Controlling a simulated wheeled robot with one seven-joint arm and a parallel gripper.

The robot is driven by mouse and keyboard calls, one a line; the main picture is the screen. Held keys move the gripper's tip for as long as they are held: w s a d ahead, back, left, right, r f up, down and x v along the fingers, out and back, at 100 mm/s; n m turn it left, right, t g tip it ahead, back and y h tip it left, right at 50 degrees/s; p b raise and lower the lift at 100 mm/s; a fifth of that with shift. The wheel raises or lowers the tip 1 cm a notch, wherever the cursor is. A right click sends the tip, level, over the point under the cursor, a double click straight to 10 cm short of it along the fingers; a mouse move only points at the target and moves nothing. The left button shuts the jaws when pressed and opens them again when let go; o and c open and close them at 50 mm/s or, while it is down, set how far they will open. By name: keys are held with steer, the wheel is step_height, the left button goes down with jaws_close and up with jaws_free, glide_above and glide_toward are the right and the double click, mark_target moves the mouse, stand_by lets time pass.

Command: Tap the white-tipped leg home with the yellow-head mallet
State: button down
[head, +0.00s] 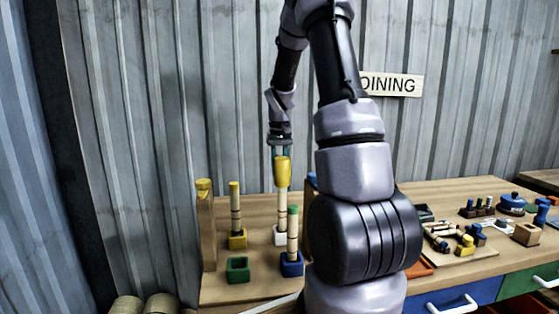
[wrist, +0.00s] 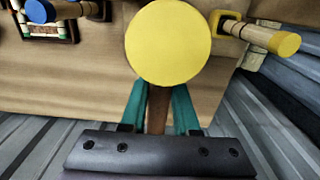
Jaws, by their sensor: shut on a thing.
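My gripper (head: 281,153) is shut on the mallet's brown handle, which shows between the teal fingers in the wrist view (wrist: 158,105). The yellow mallet head (head: 283,173) is directly above the pale leg (head: 282,212) that stands upright in the white socket block (head: 280,237). The leg's top is hidden behind or under the mallet head, so I cannot tell whether they touch. The round yellow head face (wrist: 169,42) fills the upper middle of the wrist view and hides what lies beyond it.
A yellow-tipped leg (head: 235,205) stands in a yellow block (head: 237,240). A green block (head: 237,270) is empty. A wooden post (head: 206,230) stands left; small parts (head: 439,238) lie right.

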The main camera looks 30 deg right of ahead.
steer(key=shift+r, duration=0.1)
steer(key=shift+r, duration=1.65)
steer(key=shift+r, duration=2.55)
